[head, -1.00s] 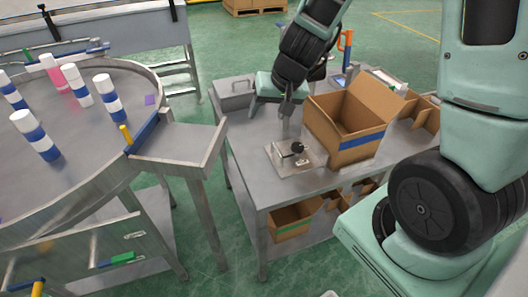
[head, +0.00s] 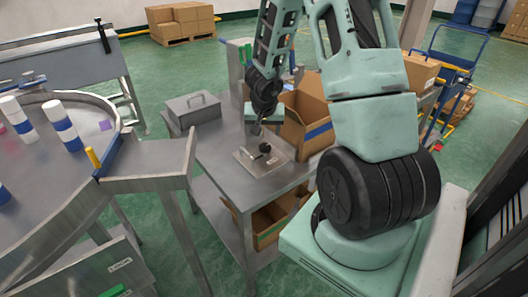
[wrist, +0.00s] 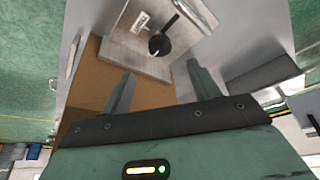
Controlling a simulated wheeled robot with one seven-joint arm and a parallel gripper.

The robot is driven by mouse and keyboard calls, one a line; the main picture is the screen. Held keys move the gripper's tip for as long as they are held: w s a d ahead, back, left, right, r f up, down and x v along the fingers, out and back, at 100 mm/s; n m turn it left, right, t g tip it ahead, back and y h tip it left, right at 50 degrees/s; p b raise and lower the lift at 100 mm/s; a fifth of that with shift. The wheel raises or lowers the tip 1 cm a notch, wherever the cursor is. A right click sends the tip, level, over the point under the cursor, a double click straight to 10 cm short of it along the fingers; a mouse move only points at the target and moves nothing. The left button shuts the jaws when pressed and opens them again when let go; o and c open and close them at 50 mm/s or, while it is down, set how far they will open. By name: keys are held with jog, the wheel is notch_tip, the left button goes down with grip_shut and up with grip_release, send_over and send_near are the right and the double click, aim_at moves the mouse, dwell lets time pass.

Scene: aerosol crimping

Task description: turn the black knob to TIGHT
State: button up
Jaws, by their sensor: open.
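The black knob (head: 265,147) sits on a square metal plate (head: 247,165) on the grey workbench. In the wrist view the knob (wrist: 158,45) is a dark round shape with a dark bar running up and right from it. A small pale label (wrist: 140,22) is on the plate beside it, too small to read. My gripper (head: 256,130) is above the plate, close to the knob in the head view. In the wrist view its two fingers (wrist: 161,70) are apart and empty, with the knob just beyond the gap between their tips. I see no contact.
An open cardboard box (head: 303,120) stands on the bench right beside my gripper. A grey metal case (head: 192,109) is at the bench's back left. The round table (head: 60,195) with white-and-blue cans stands to the left, with a metal chute (head: 150,160) toward the bench.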

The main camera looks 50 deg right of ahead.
aim_at(265, 147)
jog(key=b+x, duration=0.3)
jog(key=x, duration=0.6)
jog(key=shift+w+f, duration=0.1)
jog(key=shift+f, duration=0.15)
jog(key=c, duration=1)
